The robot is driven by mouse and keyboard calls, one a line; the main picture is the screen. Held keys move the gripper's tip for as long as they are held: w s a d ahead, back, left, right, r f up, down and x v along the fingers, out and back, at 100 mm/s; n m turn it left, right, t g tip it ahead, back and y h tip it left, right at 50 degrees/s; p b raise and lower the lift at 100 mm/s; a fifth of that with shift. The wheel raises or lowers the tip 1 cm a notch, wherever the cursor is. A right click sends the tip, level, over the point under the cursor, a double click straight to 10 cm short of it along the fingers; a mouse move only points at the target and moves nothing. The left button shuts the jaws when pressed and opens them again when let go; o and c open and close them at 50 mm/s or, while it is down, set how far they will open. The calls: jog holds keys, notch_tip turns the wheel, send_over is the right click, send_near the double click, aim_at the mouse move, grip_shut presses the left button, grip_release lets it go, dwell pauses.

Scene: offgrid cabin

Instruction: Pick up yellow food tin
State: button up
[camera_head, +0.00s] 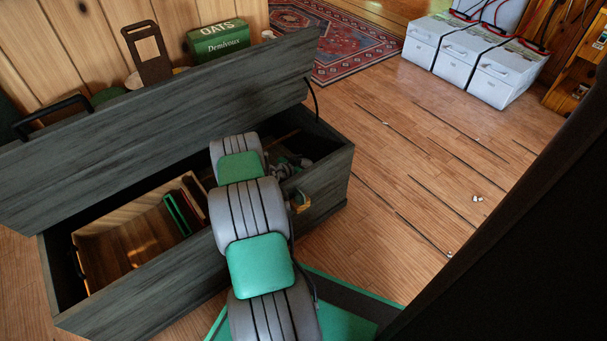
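I cannot pick out a yellow food tin for certain. My arm reaches over the front wall into the open dark wooden chest (338,178). Grey metal parts at the arm's end, seemingly my gripper (290,168), are inside the chest's right half. The fingers are too small and dark to read, and my arm hides part of the chest's inside.
The chest's lid (160,125) stands raised. A wooden tray (125,245) in its left half holds thin green and red-brown items. Behind the lid stand a green oats box (218,42) and a brown grater-like item (148,52). White batteries (465,55) stand far right; floor between is mostly clear.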

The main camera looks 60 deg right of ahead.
jog(key=c, duration=1.6)
jog(key=shift+c, duration=0.5)
jog(key=shift+r, duration=0.15)
